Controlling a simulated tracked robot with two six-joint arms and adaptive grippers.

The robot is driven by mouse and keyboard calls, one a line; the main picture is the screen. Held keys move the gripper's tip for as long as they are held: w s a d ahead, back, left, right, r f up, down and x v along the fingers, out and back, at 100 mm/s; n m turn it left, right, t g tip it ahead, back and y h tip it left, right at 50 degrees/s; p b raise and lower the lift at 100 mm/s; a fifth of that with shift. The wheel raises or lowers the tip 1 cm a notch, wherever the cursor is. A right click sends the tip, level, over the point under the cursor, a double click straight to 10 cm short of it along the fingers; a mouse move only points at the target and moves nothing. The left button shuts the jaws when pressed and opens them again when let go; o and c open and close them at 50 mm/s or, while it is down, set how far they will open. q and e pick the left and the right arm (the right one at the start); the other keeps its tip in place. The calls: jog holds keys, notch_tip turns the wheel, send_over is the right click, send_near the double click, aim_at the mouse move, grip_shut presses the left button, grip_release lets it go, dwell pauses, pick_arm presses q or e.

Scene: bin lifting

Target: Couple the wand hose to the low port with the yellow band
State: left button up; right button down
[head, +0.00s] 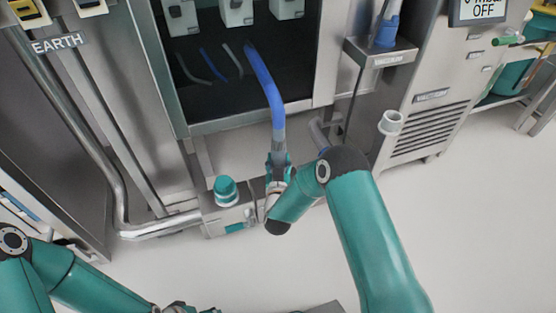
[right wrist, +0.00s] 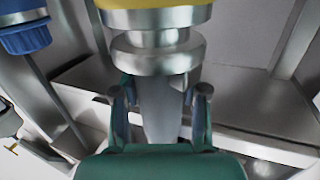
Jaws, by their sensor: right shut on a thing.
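The blue hose (head: 266,85) arcs down in front of the dark cabinet opening and ends in a grey length (head: 279,145) at my right gripper (head: 277,180). My right gripper, also in the right wrist view (right wrist: 160,98), is shut on a grey tapered hose end (right wrist: 160,115). Just beyond its fingers are stacked metal rings (right wrist: 158,50) with a yellow band (right wrist: 150,4) above, at the frame's top edge. The rings look in line with the hose end; I cannot tell whether they are joined. My left gripper (head: 185,308) is cut off at the bottom edge, its fingers unclear.
A blue-collared fitting (right wrist: 25,35) is at upper left in the right wrist view. A teal cap (head: 226,190) stands on a low box beside the right gripper. A metal pipe (head: 125,205) runs left of it. A white cup-like end (head: 391,122) is at right.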

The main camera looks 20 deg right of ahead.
jog(key=shift+f, duration=0.55)
dwell(1.0)
jog(key=c, duration=0.5)
grip_release()
jog(key=shift+f, duration=0.1)
jog(key=shift+s, duration=0.1)
jog(key=v, duration=1.1)
jog(key=shift+s+a, duration=0.2)
jog(key=shift+s, duration=0.2)
